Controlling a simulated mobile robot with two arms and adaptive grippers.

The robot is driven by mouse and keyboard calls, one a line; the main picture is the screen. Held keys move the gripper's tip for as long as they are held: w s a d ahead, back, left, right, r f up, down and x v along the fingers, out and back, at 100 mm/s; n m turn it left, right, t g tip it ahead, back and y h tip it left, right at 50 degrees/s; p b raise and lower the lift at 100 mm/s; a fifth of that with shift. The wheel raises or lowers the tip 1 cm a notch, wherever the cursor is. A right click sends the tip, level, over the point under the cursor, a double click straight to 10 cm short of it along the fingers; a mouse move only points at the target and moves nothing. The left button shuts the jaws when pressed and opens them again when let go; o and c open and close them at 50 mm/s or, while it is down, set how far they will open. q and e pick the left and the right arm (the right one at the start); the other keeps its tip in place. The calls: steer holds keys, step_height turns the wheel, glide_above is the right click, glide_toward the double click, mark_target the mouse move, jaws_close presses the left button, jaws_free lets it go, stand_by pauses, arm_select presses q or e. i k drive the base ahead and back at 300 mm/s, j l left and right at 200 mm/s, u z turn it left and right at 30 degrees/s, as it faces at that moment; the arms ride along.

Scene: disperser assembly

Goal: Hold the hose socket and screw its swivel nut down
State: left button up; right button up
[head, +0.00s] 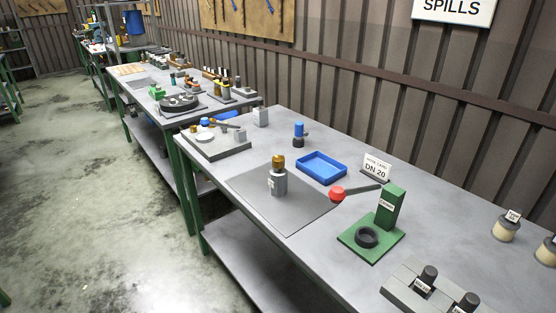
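A grey cylindrical fitting with a brass-coloured top (278,177) stands upright on the dark grey mat (250,186) near the bench's left edge. It has a small white label. I cannot tell for certain which part is the hose socket or whether the brass-coloured top is its swivel nut. A smaller blue-topped part (298,134) with a dark base stands behind the mat. Neither of my grippers is in view, and nothing touches the fitting.
A blue tray (299,167) and a red-headed tool (337,194) lie right of the mat. A green stand (390,206) with a black ring, a "DN 20" sign (376,168) and a grey block (401,294) holding black cylinders are further right. A second bench (135,95) is cluttered.

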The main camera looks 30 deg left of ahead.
mark_target(278, 162)
steer(key=j+z, duration=0.25)
steer(key=j, duration=0.95)
steer(key=j+z, duration=0.3)
steer(key=j, duration=0.85)
